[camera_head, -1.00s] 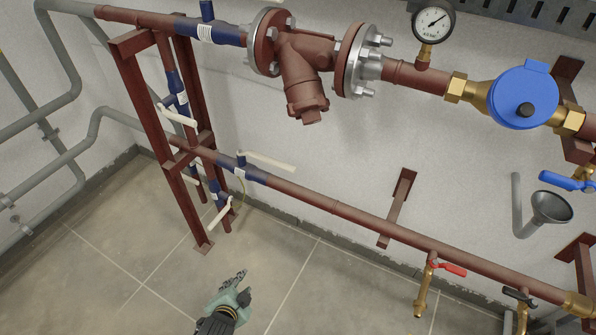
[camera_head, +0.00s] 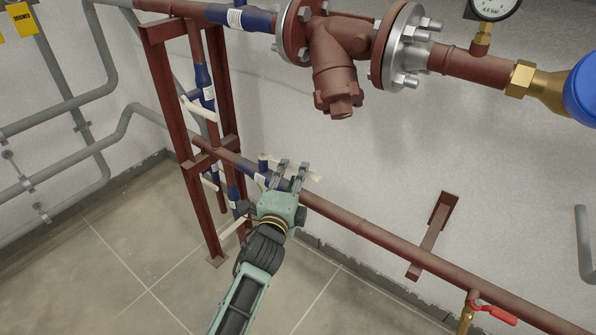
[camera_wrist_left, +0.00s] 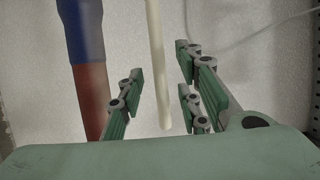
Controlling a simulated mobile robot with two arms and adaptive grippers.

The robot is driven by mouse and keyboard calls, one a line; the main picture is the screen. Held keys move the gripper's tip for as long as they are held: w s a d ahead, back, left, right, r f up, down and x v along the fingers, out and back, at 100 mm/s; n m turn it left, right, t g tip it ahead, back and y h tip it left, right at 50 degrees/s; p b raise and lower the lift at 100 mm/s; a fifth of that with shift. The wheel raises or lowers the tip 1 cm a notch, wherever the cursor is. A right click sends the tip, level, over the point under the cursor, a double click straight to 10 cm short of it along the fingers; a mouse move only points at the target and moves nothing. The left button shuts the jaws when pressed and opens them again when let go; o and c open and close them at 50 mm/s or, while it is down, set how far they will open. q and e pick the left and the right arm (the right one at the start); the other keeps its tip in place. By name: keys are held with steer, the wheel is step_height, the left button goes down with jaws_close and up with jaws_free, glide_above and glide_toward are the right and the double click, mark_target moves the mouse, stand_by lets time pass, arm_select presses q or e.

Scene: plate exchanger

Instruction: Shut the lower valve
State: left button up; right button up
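The lower pipe (camera_head: 375,232) carries a blue valve (camera_head: 263,180) with a long cream lever, partly hidden behind my left gripper (camera_head: 290,170) in the head view. The lever's end (camera_head: 315,177) shows just right of the fingers. In the left wrist view the lever (camera_wrist_left: 158,62) stands upright between the open fingers (camera_wrist_left: 158,100), with gaps on both sides. The blue valve part (camera_wrist_left: 83,30) and red-brown pipe (camera_wrist_left: 90,100) are to its left. My right gripper is not in view.
A red-brown steel frame (camera_head: 165,95) stands left of the gripper, with further cream-levered blue valves on vertical pipes (camera_head: 204,88). The upper pipe carries a flanged strainer (camera_head: 340,70). A wall bracket (camera_head: 433,235) and a red-handled tap (camera_head: 494,312) are to the right.

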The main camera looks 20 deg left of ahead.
mark_target(295, 172)
arm_select(q)
steer(key=shift+w+a, duration=0.1)
steer(key=shift+w, duration=1.6)
jaws_close()
